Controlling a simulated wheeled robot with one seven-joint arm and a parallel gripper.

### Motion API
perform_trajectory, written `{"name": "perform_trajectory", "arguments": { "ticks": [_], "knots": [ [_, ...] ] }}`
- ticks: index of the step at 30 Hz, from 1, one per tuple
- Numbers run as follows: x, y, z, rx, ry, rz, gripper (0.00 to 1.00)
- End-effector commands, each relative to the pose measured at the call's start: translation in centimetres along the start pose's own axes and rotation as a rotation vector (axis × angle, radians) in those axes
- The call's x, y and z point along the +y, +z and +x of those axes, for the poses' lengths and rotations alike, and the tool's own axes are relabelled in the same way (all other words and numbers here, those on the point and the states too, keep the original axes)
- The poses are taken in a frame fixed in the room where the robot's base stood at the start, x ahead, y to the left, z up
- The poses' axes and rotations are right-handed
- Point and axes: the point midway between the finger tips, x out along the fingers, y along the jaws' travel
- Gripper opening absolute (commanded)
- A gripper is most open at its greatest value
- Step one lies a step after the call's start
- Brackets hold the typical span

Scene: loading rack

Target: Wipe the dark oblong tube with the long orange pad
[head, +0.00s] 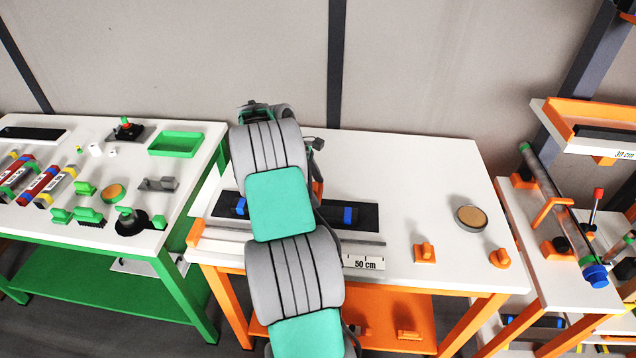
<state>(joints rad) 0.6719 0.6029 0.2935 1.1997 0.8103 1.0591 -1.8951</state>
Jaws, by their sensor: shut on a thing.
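The dark oblong thing (325,213) lies lengthwise on the white middle table, looking like a flat black tray or tube. A blue piece (241,206) sits at its left and another blue piece (348,215) right of its middle. My arm crosses in front and hides part of it. My gripper is mostly hidden behind my arm; only dark wrist parts (317,146) show. Below them a small orange strip (318,187) shows just above the dark thing's back edge. It appears to be part of the long orange pad, held in the gripper; whether it touches is hidden.
A grey rail (365,240) and a 50 cm label (365,263) lie along the front edge. Orange knobs (424,253) and a round tan-topped tin (471,217) stand at right. A green table (215,140) with several items is left. An orange rack stands right. The back right tabletop is clear.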

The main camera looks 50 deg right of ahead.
Motion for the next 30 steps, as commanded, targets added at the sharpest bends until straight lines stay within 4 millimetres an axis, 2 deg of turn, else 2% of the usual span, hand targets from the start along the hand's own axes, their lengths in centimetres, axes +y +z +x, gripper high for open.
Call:
{"name": "perform_trajectory", "arguments": {
  "ticks": [7, 24, 27, 30],
  "knots": [
    [-0.1, 0.2, -1.8, 0.001, 0.003, -0.006, 0.49],
    [-0.2, 0.1, -1.9, 0.001, 0.003, -0.007, 0.49],
    [-0.7, -1.0, -2.5, 0.001, 0.0, 0.001, 0.49],
    [-2.4, -3.5, -3.9, 0.002, -0.011, 0.028, 0.49]
  ]
}}
